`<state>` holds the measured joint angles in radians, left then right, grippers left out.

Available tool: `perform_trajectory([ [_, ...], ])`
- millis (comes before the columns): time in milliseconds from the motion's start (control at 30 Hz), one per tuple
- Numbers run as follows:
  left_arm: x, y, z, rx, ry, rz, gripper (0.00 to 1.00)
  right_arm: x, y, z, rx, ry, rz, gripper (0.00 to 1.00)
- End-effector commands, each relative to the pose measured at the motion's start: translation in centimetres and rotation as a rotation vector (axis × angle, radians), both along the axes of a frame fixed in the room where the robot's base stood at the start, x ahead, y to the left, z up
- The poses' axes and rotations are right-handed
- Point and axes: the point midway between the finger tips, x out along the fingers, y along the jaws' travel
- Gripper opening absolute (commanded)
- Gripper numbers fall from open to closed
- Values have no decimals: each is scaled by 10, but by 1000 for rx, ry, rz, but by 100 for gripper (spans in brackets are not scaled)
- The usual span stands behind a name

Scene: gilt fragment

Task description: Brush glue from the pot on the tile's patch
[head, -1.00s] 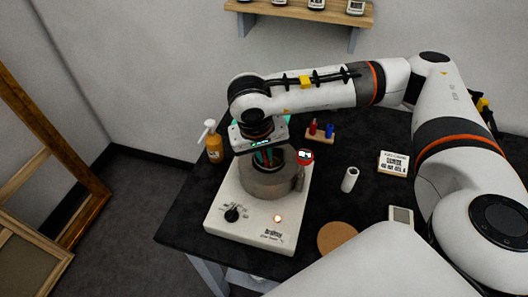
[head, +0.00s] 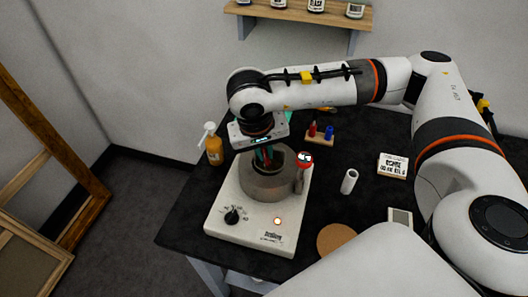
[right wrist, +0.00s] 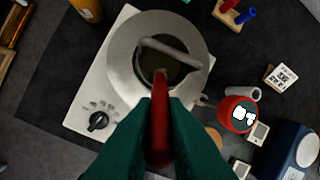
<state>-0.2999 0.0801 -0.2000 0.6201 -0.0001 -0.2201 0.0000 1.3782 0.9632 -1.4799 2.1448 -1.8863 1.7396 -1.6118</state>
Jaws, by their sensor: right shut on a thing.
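A grey metal pot (head: 265,187) stands on a white heater base (head: 240,232) with a black knob and a lit lamp. The pot also shows in the right wrist view (right wrist: 118,48), with a dark inside and a grey bar across its mouth. My right gripper (head: 264,158) points down over the pot. In the right wrist view its green fingers (right wrist: 160,125) are shut on a red handle (right wrist: 160,105), which reaches toward the pot's mouth. The bristle end is hard to make out. I cannot identify the tile or its patch. My left gripper is not in view.
An orange pump bottle (head: 214,150) stands behind left. A small rack (head: 321,137) with red and blue items, a white roll (head: 349,181), a printed card (head: 393,164) and a cork disc (head: 337,240) lie right.

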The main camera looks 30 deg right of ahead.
Motion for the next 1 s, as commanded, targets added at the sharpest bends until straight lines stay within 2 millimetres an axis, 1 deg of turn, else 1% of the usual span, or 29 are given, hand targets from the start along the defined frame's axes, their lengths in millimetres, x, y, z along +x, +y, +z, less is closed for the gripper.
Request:
perform_trajectory([
  [33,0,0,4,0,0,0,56,0,0,7,1,-1,0,0],
  [100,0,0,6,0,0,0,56,0,0,12,1,-2,1,0],
  [600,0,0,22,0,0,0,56,0,0,51,0,-3,1,0],
  [1000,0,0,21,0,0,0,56,1,0,51,0,-2,1,0],
])
